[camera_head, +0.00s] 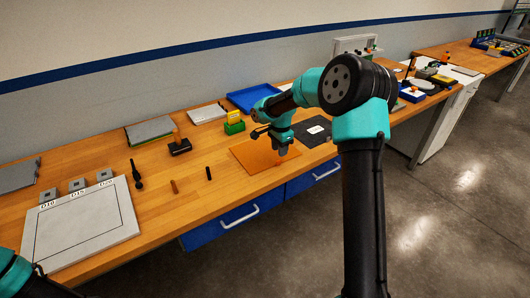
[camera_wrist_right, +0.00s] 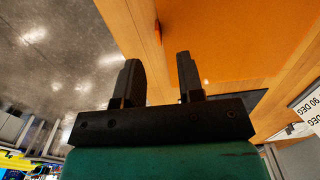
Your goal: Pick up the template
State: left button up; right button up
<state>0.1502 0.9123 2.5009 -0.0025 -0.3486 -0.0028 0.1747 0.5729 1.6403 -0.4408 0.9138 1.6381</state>
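A flat orange sheet (camera_head: 262,154), which looks like the template, lies on the wooden workbench near its front edge. It fills much of the upper right of the right wrist view (camera_wrist_right: 235,40). My right gripper (camera_head: 283,151) is over the sheet's right part in the head view. In the right wrist view its two black fingers (camera_wrist_right: 160,78) stand apart with nothing between them, close to the sheet and the bench's front edge. Contact with the sheet cannot be told. Only part of my left arm shows at the lower left; its gripper is out of view.
A dark sheet with a white label (camera_head: 314,130) lies right of the orange sheet. A blue tray (camera_head: 253,96) and a green-yellow block (camera_head: 234,123) stand behind. Two short rods (camera_head: 208,173) and a white board (camera_head: 82,225) are left. Blue drawers (camera_head: 235,222) sit below.

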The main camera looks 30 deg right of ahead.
jog(key=shift+s+a+f, duration=0.1)
jog(key=shift+a+f, duration=0.05)
jog(key=shift+f, duration=1.15)
jog(key=shift+a+f, duration=0.1)
jog(key=shift+f, duration=1.2)
jog(key=shift+c, duration=0.2)
grip_shut()
